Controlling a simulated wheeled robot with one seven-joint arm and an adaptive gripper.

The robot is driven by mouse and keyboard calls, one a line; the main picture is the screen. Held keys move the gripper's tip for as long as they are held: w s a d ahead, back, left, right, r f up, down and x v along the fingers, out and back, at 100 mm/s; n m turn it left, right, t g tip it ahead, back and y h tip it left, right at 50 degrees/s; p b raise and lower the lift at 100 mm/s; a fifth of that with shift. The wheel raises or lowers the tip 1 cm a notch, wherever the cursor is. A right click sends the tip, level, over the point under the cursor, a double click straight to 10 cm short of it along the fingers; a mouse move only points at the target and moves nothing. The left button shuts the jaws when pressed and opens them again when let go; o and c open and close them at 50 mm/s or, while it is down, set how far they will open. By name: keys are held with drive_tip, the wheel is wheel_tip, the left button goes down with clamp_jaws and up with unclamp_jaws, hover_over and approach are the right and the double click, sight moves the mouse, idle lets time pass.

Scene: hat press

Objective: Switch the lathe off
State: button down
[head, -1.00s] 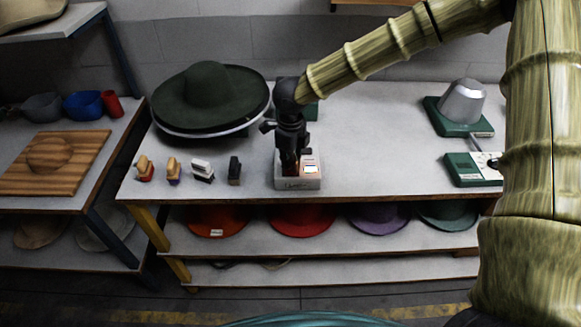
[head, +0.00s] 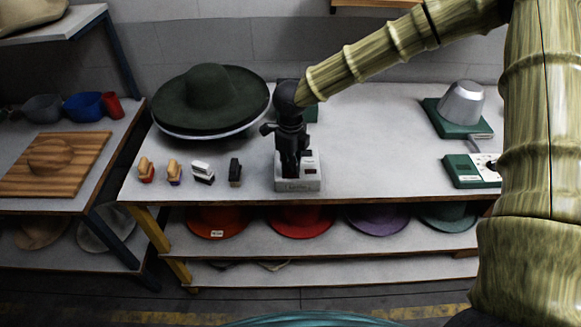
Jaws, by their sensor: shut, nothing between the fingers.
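My gripper (head: 292,173) points down at a small grey-white box (head: 311,184) near the front edge of the table. Its fingers are together and empty, at the left part of the box top; whether they touch it is hidden. The box's right part shows dark panels, with no lit display. A wide-brimmed dark green hat (head: 211,98) lies to the left of my gripper, on a pale round support. I cannot tell from the picture which machine the box belongs to.
Several small brushes (head: 203,172) stand left of the box. At the right are a green base with a grey metal dome (head: 462,102) and a green-and-white control unit (head: 464,171). The middle right of the table is clear. Hats (head: 302,221) lie on the shelf below.

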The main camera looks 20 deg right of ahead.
drive_tip(key=shift+r+p, duration=2.95)
drive_tip(key=shift+r, duration=0.2)
drive_tip(key=shift+a, duration=0.1)
